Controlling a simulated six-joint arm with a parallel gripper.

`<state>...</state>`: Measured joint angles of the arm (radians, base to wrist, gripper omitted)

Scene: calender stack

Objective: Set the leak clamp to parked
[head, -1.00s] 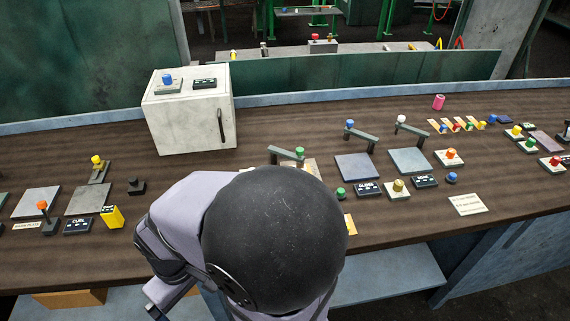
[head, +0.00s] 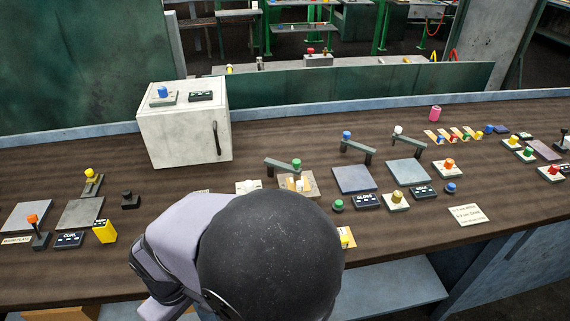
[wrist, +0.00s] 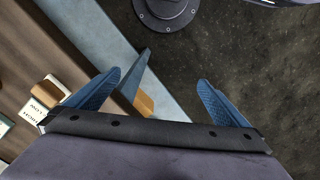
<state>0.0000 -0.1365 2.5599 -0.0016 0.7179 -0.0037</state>
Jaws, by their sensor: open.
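No readable label in view says which control is the leak clamp. Each is by a flat plate. My gripper (wrist: 160,77) shows in the wrist view with its two blue fingers spread and nothing between them. It hangs over the dark floor, past the bench's front edge. In the head view my round black arm joint hides it.
A white cabinet (head: 184,135) stands at the back left of the brown bench (head: 300,120). A yellow block (head: 105,231) and an orange-knobbed lever (head: 38,236) are at left. Several coloured knobs crowd the right.

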